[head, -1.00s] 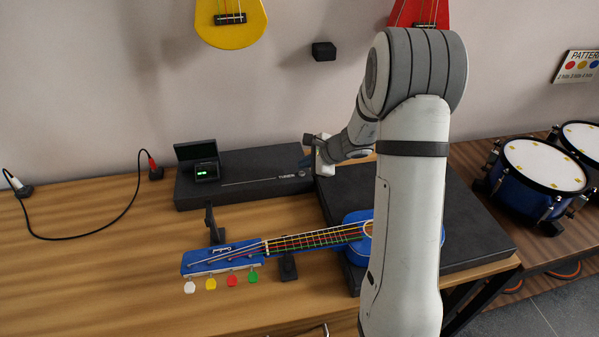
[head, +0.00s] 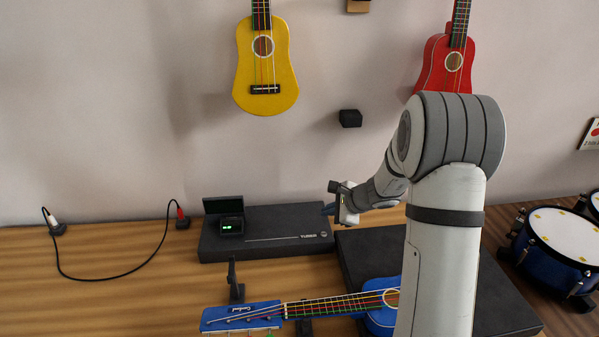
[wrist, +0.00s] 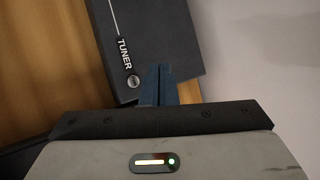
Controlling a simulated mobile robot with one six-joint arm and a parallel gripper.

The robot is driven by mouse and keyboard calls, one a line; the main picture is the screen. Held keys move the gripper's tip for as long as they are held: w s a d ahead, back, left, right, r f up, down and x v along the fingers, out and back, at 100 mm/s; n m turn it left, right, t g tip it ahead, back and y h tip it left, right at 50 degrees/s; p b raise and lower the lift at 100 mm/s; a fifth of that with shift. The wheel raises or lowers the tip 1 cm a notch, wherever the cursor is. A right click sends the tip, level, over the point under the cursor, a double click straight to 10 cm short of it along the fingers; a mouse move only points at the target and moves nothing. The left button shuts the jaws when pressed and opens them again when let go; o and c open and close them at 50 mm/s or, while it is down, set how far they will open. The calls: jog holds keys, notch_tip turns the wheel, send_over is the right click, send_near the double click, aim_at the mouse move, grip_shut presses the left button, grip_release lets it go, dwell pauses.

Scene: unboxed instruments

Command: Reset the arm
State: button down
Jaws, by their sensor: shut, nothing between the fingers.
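My gripper (head: 328,209) is at the right end of the black tuner box (head: 275,232) in the head view, pointing left. In the wrist view its dark blue fingers (wrist: 158,86) are together with nothing between them. The word TUNER and a round knob (wrist: 133,81) show on the tuner box (wrist: 160,35) just beyond the fingertips. I cannot tell whether the fingers touch the box. My arm covers part of the bench and of the blue ukulele (head: 385,316).
The blue ukulele lies across the bench by a black upright stand (head: 235,282) and a dark platform (head: 500,302). A cable (head: 120,277) lies at left. A yellow ukulele (head: 265,75) and a red ukulele (head: 440,70) hang on the wall. Blue drums (head: 550,262) stand at right.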

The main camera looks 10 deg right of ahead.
jog(key=s+a+r+n+g, duration=0.25)
jog(key=s+r+n, duration=0.25)
jog(key=s, duration=0.3)
jog(key=s+a+r+n+g, duration=0.1)
jog(key=s+a+r+n, duration=0.3)
jog(key=s, duration=0.4)
jog(key=s+d+r+n+h, duration=0.1)
jog(key=s+d+n+h, duration=0.1)
jog(key=s, duration=0.6)
jog(key=s+d+r+n+h, duration=0.2)
jog(key=s+d+n+h, duration=0.1)
jog(key=s+n, duration=0.4)
jog(key=shift+s+n+g+h, duration=0.35)
jog(key=shift+s+h, duration=0.25)
jog(key=shift+s, duration=0.4)
